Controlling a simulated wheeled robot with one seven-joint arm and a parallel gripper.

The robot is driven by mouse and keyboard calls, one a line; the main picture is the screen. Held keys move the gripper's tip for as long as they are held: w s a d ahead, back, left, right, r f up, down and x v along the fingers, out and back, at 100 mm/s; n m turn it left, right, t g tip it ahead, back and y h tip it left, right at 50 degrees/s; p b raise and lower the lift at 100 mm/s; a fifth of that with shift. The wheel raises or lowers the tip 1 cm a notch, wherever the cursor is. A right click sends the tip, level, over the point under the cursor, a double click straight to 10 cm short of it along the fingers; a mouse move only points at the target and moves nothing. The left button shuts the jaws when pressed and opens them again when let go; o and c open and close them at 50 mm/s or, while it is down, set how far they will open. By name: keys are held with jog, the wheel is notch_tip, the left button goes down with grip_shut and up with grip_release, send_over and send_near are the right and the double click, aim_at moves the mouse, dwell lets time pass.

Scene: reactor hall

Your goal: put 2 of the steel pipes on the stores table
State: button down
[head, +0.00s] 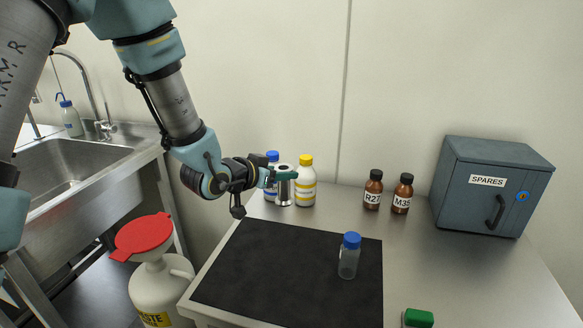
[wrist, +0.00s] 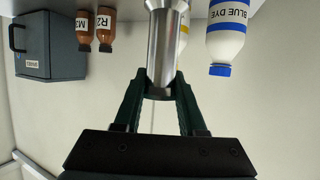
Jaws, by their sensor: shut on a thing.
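A steel pipe (head: 285,190) with a wider flanged end is upright in my gripper (head: 279,175), in front of the white bottles at the back left of the steel table (head: 460,265). In the wrist view the pipe (wrist: 162,45) stands between the two dark green fingers of my gripper (wrist: 158,88), which are shut on it. I cannot tell whether its lower end touches the tabletop. No other steel pipe shows clearly. No sign names the table as the stores table.
A blue-capped bottle (head: 272,158) and a yellow-capped bottle (head: 306,184) stand close behind the pipe. Brown bottles (head: 372,190), a SPARES cabinet (head: 490,190), a clear vial (head: 348,260) and a green-topped item (head: 418,318) are farther right. The black mat (head: 270,270) is mostly clear.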

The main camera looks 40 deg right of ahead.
aim_at(280, 199)
jog(key=shift+f+b, duration=2.1)
jog(key=shift+f, duration=1.25)
jog(key=shift+f+b, duration=0.45)
jog(key=shift+f, duration=0.05)
jog(key=shift+c, duration=2)
grip_release()
jog(key=shift+a, duration=0.1)
jog(key=b+v, duration=0.2)
jog(key=v, duration=0.9)
jog(key=w+a+f+n+t+y+p, duration=0.1)
jog(key=w+a+n+t+y, duration=0.2)
jog(key=w+a, duration=0.45)
jog(key=w+a+n+t+y+p, duration=0.1)
jog(key=w+a+n+y, duration=0.3)
jog(key=a, duration=0.6)
jog(key=s+a+n+g+y+p, duration=0.1)
jog(key=s+a+n+g+y, duration=0.1)
jog(key=a, duration=0.8)
jog(key=s+a+r+n+g+y, duration=0.1)
jog(key=s+a+n+g+y, duration=0.1)
jog(key=a, duration=0.9)
jog(key=s+n+y, duration=0.1)
jog(key=n+y, duration=0.1)
jog(key=n, duration=0.1)
jog(key=shift+s+a+r+n+g+p, duration=0.2)
jog(key=shift+s+r+n+g+p, duration=0.05)
jog(key=shift+s+n+g+p, duration=0.15)
